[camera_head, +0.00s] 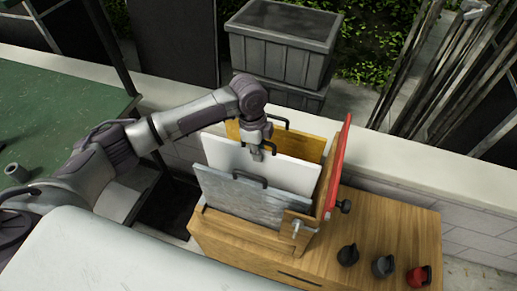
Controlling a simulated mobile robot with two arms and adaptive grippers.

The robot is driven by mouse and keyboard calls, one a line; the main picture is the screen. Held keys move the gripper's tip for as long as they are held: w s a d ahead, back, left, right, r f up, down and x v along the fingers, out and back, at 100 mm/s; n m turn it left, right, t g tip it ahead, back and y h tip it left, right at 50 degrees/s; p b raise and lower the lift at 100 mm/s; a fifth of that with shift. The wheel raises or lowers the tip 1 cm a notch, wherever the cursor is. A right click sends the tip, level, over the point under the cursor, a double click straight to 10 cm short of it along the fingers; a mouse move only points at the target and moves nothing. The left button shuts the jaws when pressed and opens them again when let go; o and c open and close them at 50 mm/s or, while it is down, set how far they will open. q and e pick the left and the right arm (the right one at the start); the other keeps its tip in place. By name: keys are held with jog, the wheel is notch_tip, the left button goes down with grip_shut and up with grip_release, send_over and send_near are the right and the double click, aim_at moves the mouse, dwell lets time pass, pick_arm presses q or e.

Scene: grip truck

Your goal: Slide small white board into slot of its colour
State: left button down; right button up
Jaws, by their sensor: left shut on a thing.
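The white board (285,172) stands upright between a grey board (245,198) in front and a yellow board (300,143) behind, over the wooden rack (222,228). My left gripper (256,154) is at the white board's top edge, shut on it; the gripper hides the exact grip point. The white board's lower edge and the slot under it are hidden by the grey board, so I cannot tell how deep it sits. My right gripper is not in view.
A red panel (338,165) stands upright at the rack's right end, with a black knob (344,206) near it. Black (347,255), grey (383,265) and red (418,277) small handled items sit on the wooden top at right. A pale wall (400,165) runs behind.

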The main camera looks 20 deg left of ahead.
aim_at(258, 163)
pick_arm(q)
jog(key=shift+f+b, duration=0.85)
jog(key=shift+f, duration=2.05)
jog(key=c, duration=1.1)
grip_release()
jog(key=shift+o, duration=0.2)
jog(key=r, duration=0.4)
jog(key=a+r, duration=0.1)
jog(key=r, duration=0.7)
jog(key=shift+a, duration=0.2)
jog(key=shift+f, duration=0.1)
